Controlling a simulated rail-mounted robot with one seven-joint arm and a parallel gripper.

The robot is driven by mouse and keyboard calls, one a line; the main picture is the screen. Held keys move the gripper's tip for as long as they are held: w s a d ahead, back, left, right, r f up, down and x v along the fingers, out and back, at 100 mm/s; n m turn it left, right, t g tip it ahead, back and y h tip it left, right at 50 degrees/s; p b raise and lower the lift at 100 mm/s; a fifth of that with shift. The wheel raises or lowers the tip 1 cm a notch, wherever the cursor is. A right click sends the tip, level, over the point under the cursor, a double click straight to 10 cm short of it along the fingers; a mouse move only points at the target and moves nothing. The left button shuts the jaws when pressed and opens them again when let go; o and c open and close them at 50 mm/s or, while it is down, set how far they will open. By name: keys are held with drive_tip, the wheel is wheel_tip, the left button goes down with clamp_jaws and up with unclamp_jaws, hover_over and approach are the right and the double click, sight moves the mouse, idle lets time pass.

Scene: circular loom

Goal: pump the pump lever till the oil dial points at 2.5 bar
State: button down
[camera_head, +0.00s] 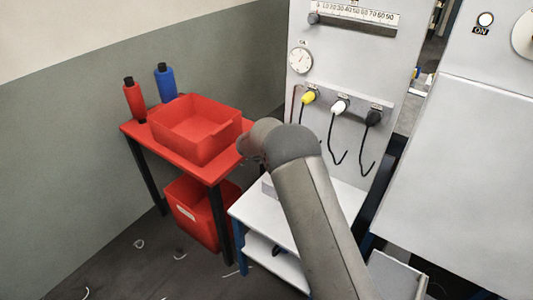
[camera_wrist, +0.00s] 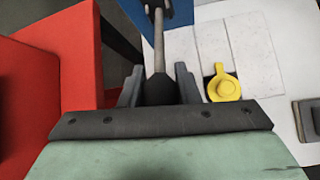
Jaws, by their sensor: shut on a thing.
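The pump lever (camera_wrist: 158,42) shows in the wrist view as a thin grey rod with a dark grip, running up to a dark fork at the top edge. My gripper (camera_wrist: 159,84) is shut on the dark grip, one finger on each side. In the head view my arm hides the gripper and the lever. The oil dial (camera_head: 300,60) is a small round white gauge on the grey panel at the upper middle of the head view. Its needle is too small to read.
Another red bin (camera_head: 195,212) sits below. The grey panel (camera_head: 345,75) carries yellow, white and black plugs with hanging cables. A white bench (camera_head: 262,218) stands beside my arm.

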drive_tip(key=shift+w+r, duration=0.15)
drive_tip(key=shift+r, duration=0.2)
drive_tip(key=c, duration=1.3)
unclamp_jaws()
drive_tip(key=shift+o, duration=1)
drive_tip(key=shift+f, duration=0.15)
drive_tip(key=b+v, duration=0.2)
drive_tip(key=v, duration=1.5)
drive_tip(key=shift+r, duration=0.2)
